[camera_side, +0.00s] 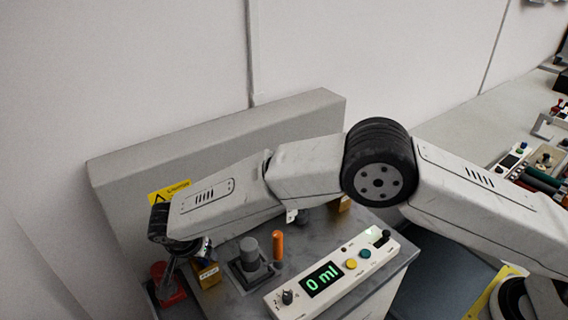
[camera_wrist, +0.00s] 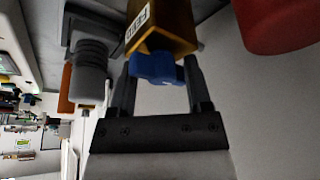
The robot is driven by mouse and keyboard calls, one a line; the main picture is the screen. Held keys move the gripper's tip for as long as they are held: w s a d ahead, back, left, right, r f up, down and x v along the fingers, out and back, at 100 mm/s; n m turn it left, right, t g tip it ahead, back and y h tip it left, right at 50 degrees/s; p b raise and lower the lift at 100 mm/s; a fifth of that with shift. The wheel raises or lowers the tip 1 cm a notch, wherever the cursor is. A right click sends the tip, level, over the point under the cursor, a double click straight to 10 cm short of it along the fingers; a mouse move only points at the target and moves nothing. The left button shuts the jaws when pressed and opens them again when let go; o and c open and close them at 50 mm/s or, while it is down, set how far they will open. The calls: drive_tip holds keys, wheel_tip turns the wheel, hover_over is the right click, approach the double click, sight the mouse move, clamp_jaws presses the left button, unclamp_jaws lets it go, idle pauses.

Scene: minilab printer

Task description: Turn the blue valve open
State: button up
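The blue valve (camera_wrist: 155,68) is a small blue handle on a brass-coloured block (camera_wrist: 165,28) with a white label. My gripper (camera_wrist: 163,85) has its two dark fingers spread on either side of the blue handle. The left finger is very close to the handle's end; I cannot tell if it touches. The right finger stands slightly apart. In the side view my gripper (camera_side: 180,265) is low at the left of the machine, beside the brass block (camera_side: 207,274). The blue handle is hidden there.
A grey cylinder (camera_side: 249,252) and an orange post (camera_side: 278,246) stand right of the block. A red part (camera_side: 168,284) is at the left edge. A control panel (camera_side: 335,275) in front reads 0 ml. A grey back wall (camera_side: 225,130) rises behind.

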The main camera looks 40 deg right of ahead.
drive_tip(key=shift+w+r, duration=0.1)
drive_tip(key=shift+r, duration=0.1)
drive_tip(key=shift+a+r, duration=0.2)
drive_tip(key=shift+r, duration=0.4)
drive_tip(key=v, duration=0.6)
drive_tip(key=shift+s, duration=0.3)
drive_tip(key=shift+r, duration=0.1)
drive_tip(key=s+d+r+n+g+y, duration=0.1)
drive_tip(key=d+n, duration=0.1)
drive_tip(key=d, duration=0.8)
drive_tip(key=s+d+r+n+y, duration=0.1)
drive_tip(key=s+d+r+n, duration=0.15)
drive_tip(key=d, duration=0.75)
drive_tip(key=s+d+f+n+y, duration=0.1)
drive_tip(key=s+d+n, duration=0.3)
drive_tip(key=s+d, duration=1.2)
drive_tip(key=shift+f+n+t, duration=0.3)
drive_tip(key=shift+n, duration=0.05)
